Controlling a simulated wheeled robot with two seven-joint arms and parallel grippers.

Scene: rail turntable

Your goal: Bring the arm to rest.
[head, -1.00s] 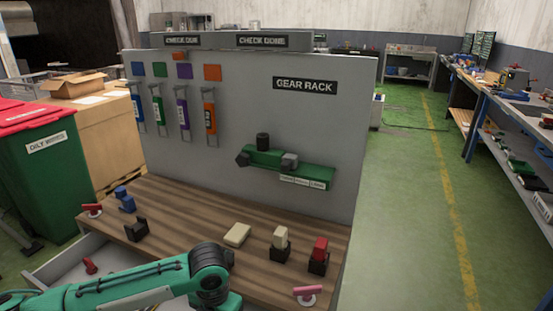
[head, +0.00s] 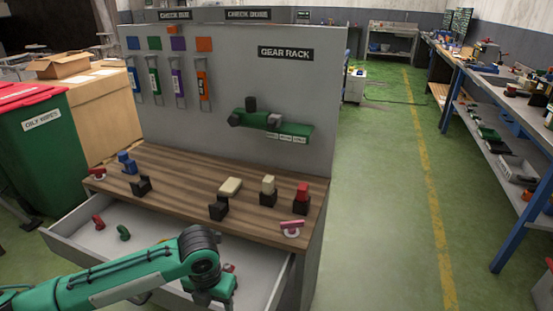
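My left arm (head: 130,280), green with a black joint (head: 200,250), reaches in from the lower left over the open drawer (head: 66,238) of the bench. Past the joint, a green link bends down toward the bottom edge of the picture. No gripper fingers can be made out, so I cannot see whether my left gripper is empty or holds something. My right arm and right gripper are not in view.
The wooden bench top (head: 165,180) carries several small blocks and black holders. The drawer holds a red piece (head: 97,222) and a green piece (head: 123,232). A grey panel (head: 215,120) stands behind. Green floor (head: 380,200) is open at right.

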